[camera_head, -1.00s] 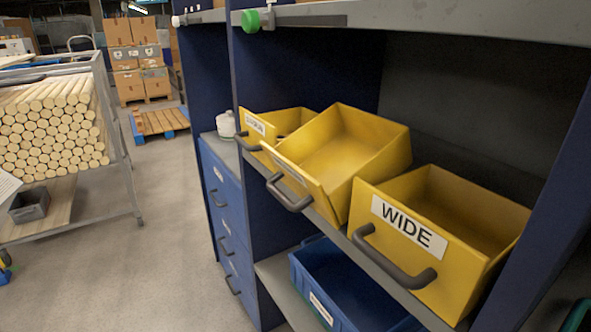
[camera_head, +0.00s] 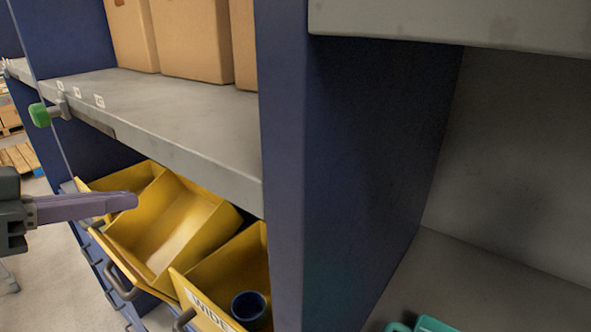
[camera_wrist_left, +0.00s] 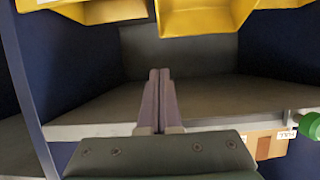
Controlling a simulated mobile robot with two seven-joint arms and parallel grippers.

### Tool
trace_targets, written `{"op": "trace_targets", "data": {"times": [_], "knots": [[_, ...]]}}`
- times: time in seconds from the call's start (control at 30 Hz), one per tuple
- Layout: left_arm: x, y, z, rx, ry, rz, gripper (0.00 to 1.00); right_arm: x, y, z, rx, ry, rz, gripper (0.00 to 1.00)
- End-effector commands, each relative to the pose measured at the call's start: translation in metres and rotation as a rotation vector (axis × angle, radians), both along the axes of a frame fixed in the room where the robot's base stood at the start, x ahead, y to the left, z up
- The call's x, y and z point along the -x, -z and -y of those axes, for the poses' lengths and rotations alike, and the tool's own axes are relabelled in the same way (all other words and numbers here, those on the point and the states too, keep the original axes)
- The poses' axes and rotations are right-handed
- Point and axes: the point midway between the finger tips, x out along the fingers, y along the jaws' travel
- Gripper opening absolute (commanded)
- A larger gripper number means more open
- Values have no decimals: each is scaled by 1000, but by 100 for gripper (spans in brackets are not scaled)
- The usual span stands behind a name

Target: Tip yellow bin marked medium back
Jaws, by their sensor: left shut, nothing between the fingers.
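Three yellow bins sit in a row under a grey shelf in the head view. The middle bin (camera_head: 175,232) is tipped forward, its open top facing out; its label is not readable. The left bin (camera_head: 128,178) is partly covered by my gripper. The right bin (camera_head: 205,283) is marked WIDE. My left gripper (camera_head: 136,201) is shut and empty, in front of the left and middle bins in the picture. In the left wrist view its closed fingers (camera_wrist_left: 159,75) point toward the yellow bins (camera_wrist_left: 200,15) at the top, apart from them. My right gripper is out of view.
A blue cup (camera_head: 249,306) stands in the WIDE bin. The grey shelf (camera_head: 180,120) above the bins carries cardboard boxes (camera_head: 190,38) and a green knob (camera_head: 40,115) at its edge. A blue upright panel (camera_head: 340,170) stands right of the bins. A teal object (camera_head: 425,325) lies lower right.

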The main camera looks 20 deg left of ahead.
Motion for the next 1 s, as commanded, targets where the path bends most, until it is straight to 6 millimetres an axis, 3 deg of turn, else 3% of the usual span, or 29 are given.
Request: {"op": "trace_targets", "data": {"times": [0.27,0.6,0.77,0.83,1.0], "knots": [[-21,5,9,2,-1,6,0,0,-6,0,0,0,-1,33],[-65,24,27,4,-3,7,0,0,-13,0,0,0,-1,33],[-89,41,38,4,-1,5,0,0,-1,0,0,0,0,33],[-91,58,39,3,-1,3,0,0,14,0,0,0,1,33],[-98,70,41,2,0,3,0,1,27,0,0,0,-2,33]]}}
